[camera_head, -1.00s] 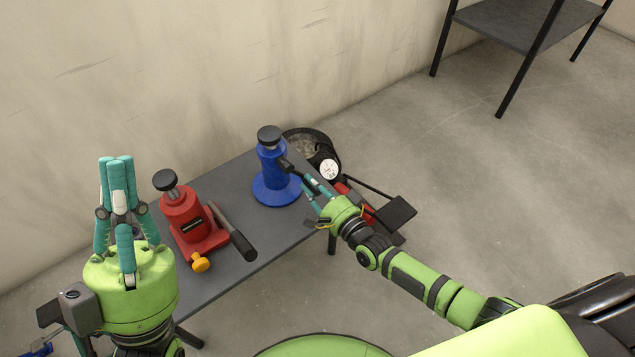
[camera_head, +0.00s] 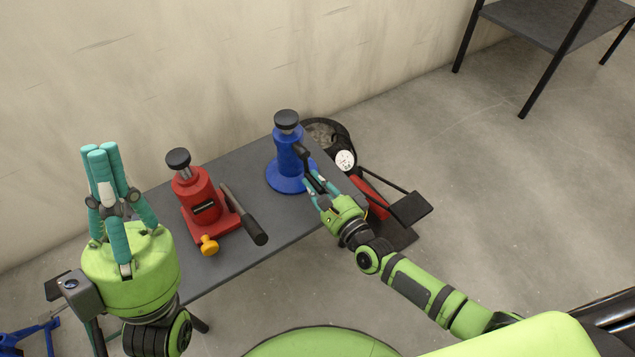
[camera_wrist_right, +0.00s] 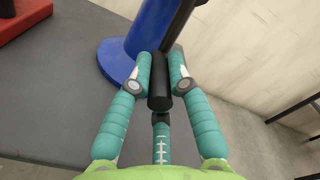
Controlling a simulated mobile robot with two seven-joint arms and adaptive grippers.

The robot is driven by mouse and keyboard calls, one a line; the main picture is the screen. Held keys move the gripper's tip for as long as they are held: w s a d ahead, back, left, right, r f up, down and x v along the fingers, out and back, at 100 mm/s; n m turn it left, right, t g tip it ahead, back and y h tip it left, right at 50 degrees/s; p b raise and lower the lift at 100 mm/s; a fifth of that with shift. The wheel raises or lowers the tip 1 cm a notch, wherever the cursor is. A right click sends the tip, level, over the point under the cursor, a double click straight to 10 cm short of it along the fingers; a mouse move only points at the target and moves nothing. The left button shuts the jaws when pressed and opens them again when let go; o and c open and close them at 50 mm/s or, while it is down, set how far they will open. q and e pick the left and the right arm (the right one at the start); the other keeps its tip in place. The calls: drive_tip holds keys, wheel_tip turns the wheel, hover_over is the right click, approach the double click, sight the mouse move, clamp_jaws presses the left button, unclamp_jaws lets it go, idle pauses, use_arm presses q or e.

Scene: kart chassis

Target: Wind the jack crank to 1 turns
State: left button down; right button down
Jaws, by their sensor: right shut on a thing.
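The blue jack (camera_head: 291,160) stands upright on the far end of the dark table, with a flared base and a black top cap. A black crank (camera_head: 303,152) comes out of its side, toward me. My right gripper (camera_head: 321,184) is shut around the crank's black handle. In the right wrist view, the right gripper's teal fingers (camera_wrist_right: 160,75) flank the black handle (camera_wrist_right: 160,96), with the blue jack (camera_wrist_right: 153,28) just behind. My left gripper (camera_head: 102,150) is raised at the left, fingertips bunched together pointing up, empty and apart from the jack.
A wheel and pedal-like black parts (camera_head: 410,208) lie behind the right arm. A shelf (camera_head: 555,22) stands far right.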

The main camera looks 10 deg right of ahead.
drive_tip(key=shift+r, duration=0.1)
drive_tip(key=c, duration=1.2)
unclamp_jaws()
drive_tip(key=shift+o, duration=0.2)
drive_tip(key=shift+s, duration=0.1)
drive_tip(key=shift+s+d, duration=0.15)
drive_tip(key=shift+s, duration=0.15)
drive_tip(key=v, duration=1.1)
